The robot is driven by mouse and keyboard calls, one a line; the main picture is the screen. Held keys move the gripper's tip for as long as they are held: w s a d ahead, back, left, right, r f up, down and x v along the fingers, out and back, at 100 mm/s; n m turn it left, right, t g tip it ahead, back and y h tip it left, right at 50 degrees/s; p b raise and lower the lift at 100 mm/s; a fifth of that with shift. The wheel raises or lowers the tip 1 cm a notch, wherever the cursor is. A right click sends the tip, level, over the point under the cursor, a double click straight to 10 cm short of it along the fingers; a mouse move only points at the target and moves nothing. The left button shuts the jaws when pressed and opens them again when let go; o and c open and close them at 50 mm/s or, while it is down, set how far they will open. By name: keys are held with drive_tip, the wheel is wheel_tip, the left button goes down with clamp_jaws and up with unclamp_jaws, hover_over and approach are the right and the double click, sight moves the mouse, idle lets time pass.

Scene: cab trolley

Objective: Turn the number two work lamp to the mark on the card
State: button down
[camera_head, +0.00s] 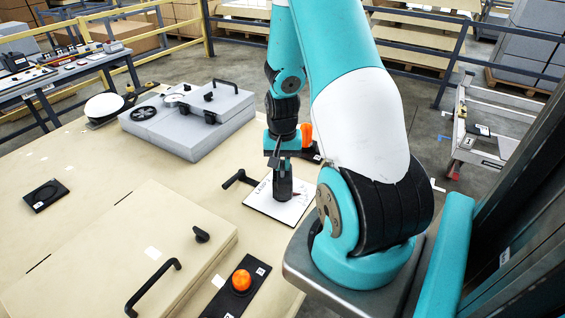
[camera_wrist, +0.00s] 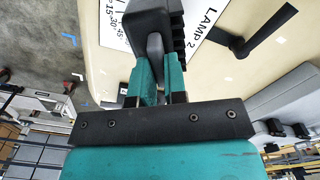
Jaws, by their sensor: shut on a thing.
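The dark work lamp (camera_head: 283,188) stands over a white card (camera_head: 262,205) on the beige top, below my gripper (camera_head: 279,152). In the wrist view, the teal fingers of my gripper (camera_wrist: 157,72) are shut on a narrow grey part of the lamp (camera_wrist: 152,18), whose body is dark and ribbed at one side. The card (camera_wrist: 198,22) reads "LAMP 2" and carries angle figures, among them 45 and 30. The lamp covers part of the card. I cannot tell which mark the lamp points to.
A black lever-like handle (camera_head: 238,179) lies beside the card. An orange dome (camera_head: 241,281) on a black plate and a raised beige panel with a black handle (camera_head: 153,287) are nearer. A grey case (camera_head: 190,120) stands behind left. The top is bare around the black ring plate (camera_head: 45,195).

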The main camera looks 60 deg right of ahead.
drive_tip(key=c, duration=1.2)
unclamp_jaws()
drive_tip(key=shift+o, duration=0.2)
wheel_tip(320, 180, up, 18)
drive_tip(key=b, duration=0.3)
drive_tip(key=shift+f, duration=0.25)
drive_tip(key=a+f+n+t+y+b, duration=0.15)
drive_tip(key=a+n+b, duration=0.5)
drive_tip(key=a, duration=1.45)
drive_tip(key=s+a+n+y, duration=0.1)
drive_tip(key=s+a+n, duration=0.4)
drive_tip(key=a+n, duration=0.1)
drive_tip(key=s+a+f+n+g+y, duration=0.1)
drive_tip(key=s+a+n, duration=0.4)
drive_tip(key=a, duration=0.3)
drive_tip(key=shift+s+a+f+n+y, duration=0.15)
drive_tip(key=shift+s+a+n+y, duration=0.1)
drive_tip(key=shift+n+y, duration=0.1)
